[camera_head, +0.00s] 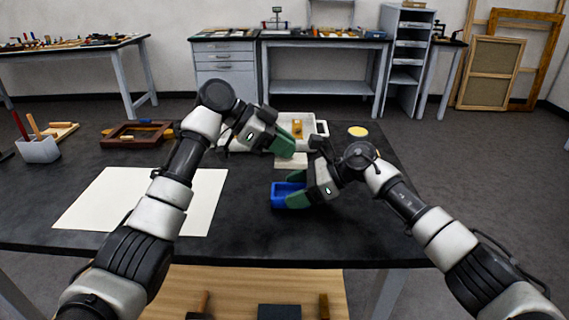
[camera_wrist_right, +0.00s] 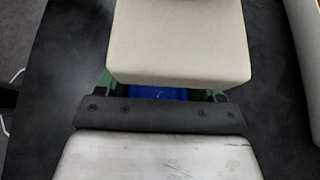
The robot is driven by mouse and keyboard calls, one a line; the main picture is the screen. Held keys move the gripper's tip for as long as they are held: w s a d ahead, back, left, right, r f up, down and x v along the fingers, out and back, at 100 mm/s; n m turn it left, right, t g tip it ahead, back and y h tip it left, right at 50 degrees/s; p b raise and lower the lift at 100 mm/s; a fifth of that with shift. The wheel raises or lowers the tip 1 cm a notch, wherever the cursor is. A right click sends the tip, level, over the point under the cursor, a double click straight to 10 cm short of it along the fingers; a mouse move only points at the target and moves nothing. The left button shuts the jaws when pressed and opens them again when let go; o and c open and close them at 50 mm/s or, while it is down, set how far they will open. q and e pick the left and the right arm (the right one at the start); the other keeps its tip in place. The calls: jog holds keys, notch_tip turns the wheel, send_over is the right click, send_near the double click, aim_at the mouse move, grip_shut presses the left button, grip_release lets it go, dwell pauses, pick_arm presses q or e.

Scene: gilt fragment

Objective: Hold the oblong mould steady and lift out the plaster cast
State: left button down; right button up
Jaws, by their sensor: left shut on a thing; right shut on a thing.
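The blue oblong mould (camera_head: 281,194) is on the dark worktop near its middle. My right gripper (camera_head: 297,190) is shut on it; in the right wrist view a strip of the mould (camera_wrist_right: 158,93) shows between the green fingers. The plaster cast, a cream block (camera_head: 291,161), is held in my left gripper (camera_head: 286,146), which is shut on it. The cast is out of the mould and above it. In the right wrist view the cast (camera_wrist_right: 180,45) looms large and hides most of the mould.
A white tray (camera_head: 321,129) with a yellowish item stands behind the grippers, a yellow disc (camera_head: 358,131) to its right. A white sheet (camera_head: 209,195) lies at left. A brown frame (camera_head: 118,142) and a tool holder (camera_head: 39,151) are further left. The worktop's right side is clear.

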pick_arm(q)
jog(key=shift+r, duration=0.5)
pick_arm(e)
jog(key=o, duration=0.8)
